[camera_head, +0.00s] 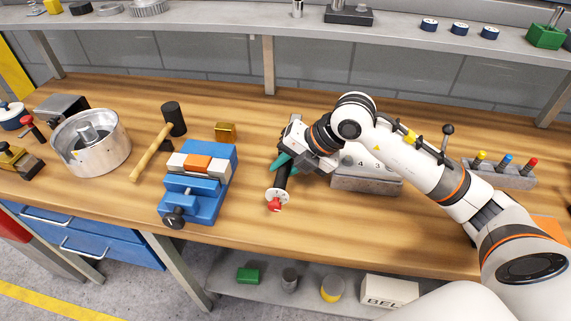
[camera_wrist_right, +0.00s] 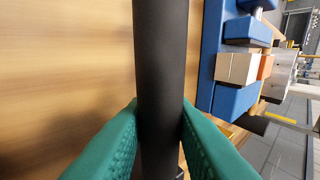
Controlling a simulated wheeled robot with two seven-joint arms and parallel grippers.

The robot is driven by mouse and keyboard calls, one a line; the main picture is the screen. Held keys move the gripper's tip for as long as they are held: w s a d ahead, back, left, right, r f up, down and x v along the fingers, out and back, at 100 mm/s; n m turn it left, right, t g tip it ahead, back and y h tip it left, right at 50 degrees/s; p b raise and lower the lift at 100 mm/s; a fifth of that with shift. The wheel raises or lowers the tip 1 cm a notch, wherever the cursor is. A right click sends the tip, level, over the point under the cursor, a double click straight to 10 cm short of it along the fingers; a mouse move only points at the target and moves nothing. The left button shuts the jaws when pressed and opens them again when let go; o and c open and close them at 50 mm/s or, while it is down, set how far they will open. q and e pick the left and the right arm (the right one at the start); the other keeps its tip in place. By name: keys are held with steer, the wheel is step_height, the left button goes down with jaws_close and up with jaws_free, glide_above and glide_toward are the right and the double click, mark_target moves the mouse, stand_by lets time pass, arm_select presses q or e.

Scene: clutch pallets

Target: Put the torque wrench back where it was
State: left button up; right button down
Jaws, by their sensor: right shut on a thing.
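The torque wrench has a black handle (camera_head: 282,182) with a pale collar and a red end. It points toward the bench's front edge in the head view, and the black handle also fills the middle of the right wrist view (camera_wrist_right: 161,70). My right gripper (camera_head: 285,162) has its green fingers on both sides of the handle and is shut on it; the fingers also show in the right wrist view (camera_wrist_right: 160,135). I cannot tell whether the wrench touches the bench. Its far end is partly hidden by my gripper. My left gripper is not in view.
A blue vise (camera_head: 212,170) stands left of the wrench, with a mallet (camera_head: 152,150) and a metal drum (camera_head: 68,143) beyond. A numbered grey block (camera_head: 368,184) is just right of my gripper, partly behind my arm. A grey holder (camera_head: 505,177) with coloured-topped tools stands farther right.

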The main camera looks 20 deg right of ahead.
steer(key=shift+r, duration=0.1)
steer(key=c, duration=1.2)
jaws_free()
steer(key=shift+c, duration=0.2)
steer(key=shift+r, duration=0.2)
steer(key=shift+r+p, duration=0.45)
steer(key=shift+p, duration=0.25)
steer(key=b+v, duration=0.1)
steer(key=v, duration=1.1)
steer(key=shift+f, duration=0.1)
